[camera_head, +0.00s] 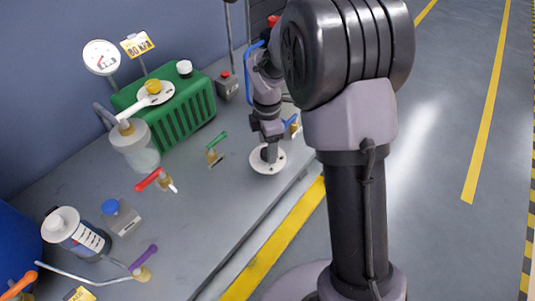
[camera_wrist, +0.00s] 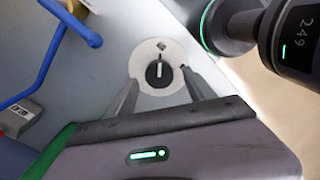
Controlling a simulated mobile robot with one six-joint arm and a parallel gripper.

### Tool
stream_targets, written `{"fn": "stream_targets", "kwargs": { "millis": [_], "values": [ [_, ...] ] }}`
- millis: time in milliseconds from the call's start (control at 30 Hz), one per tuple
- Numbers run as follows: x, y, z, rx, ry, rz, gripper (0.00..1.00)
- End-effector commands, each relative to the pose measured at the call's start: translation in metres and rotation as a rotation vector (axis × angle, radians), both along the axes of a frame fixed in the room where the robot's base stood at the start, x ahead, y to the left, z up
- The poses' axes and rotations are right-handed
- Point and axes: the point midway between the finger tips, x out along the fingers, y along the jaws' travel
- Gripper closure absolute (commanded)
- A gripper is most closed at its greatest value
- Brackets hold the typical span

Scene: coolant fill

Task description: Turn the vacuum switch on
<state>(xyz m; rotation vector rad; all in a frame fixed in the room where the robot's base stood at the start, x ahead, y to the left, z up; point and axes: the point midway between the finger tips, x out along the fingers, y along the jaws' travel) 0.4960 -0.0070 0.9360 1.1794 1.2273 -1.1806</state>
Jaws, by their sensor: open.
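A round black knob (camera_wrist: 159,72) with a white pointer line sits in a white disc, the likely vacuum switch; I can read no label on it. In the wrist view the pointer runs roughly up the picture, and a small dark mark shows on the disc above it. My gripper (camera_wrist: 160,78) is open, with one finger on each side of the knob; I cannot tell whether they touch it. In the head view my gripper (camera_head: 269,150) points down over the white disc (camera_head: 268,167) near the bench's front edge, and the knob is mostly hidden.
A green ribbed unit (camera_head: 178,118), a gauge (camera_head: 101,57) and a "80 KPA" sign (camera_head: 137,46) stand behind. Green (camera_head: 215,140) and red (camera_head: 150,180) valve levers are left of the disc.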

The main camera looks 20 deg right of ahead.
Motion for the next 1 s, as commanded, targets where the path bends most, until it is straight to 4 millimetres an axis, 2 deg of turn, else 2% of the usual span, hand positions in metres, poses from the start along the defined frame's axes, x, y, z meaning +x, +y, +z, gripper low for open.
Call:
{"fn": "stream_targets", "kwargs": {
  "millis": [33, 100, 400, 467, 733, 1000],
  "values": [
    [-0.0003, 0.0, -0.0093, 0.0, 0.001, 0.0, 0.37],
    [-0.0001, 0.0, -0.0148, 0.0, 0.0, 0.0, 0.37],
    [0.0, 0.0001, -0.0168, 0.0, 0.0, -0.001, 0.37],
    [0.0, 0.0, -0.0167, 0.0, -0.001, -0.001, 0.47],
    [0.0001, 0.0001, -0.0166, 0.0, -0.001, -0.001, 1.0],
    [-0.0001, 0.0001, -0.0157, 0.001, 0.0, -0.036, 0.99]
  ]
}}
